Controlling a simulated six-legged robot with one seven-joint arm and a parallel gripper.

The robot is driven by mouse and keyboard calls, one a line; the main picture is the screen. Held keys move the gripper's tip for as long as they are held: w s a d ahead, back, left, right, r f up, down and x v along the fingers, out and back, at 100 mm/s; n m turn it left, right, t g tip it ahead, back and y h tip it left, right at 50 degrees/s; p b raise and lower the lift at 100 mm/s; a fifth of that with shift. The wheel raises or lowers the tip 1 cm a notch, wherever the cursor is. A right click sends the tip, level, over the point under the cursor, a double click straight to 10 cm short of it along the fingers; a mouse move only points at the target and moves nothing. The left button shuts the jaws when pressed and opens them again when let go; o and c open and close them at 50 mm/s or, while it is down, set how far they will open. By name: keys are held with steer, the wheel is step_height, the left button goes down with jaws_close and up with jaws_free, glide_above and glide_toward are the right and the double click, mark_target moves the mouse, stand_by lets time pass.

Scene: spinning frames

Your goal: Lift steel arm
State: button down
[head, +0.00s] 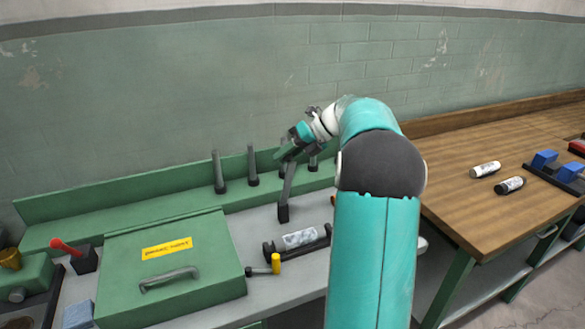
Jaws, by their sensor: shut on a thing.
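The steel arm (288,187) is a grey lever rising from a small dark base (283,213) on the grey bench top. It leans slightly to the right. My gripper (290,157) reaches over from the right and is shut on the upper end of this arm. The fingers partly hide that end. My own arm fills the centre right of the view.
Several grey upright posts (219,173) stand along the green ledge behind. A green lidded box (168,268) with a yellow label is at left. A dark cradle (297,241) holds a pale cylinder. A wooden table (480,145) with small cylinders is at right.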

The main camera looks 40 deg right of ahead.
steer(key=shift+w+d, duration=0.25)
steer(key=shift+w, duration=0.5)
steer(key=shift+w+d, duration=0.25)
steer(key=shift+w, duration=0.5)
steer(key=shift+f, duration=0.1)
steer(key=c, duration=1.2)
jaws_free()
steer(key=shift+w+d, duration=0.1)
steer(key=v, duration=1.4)
steer(key=shift+a, duration=0.25)
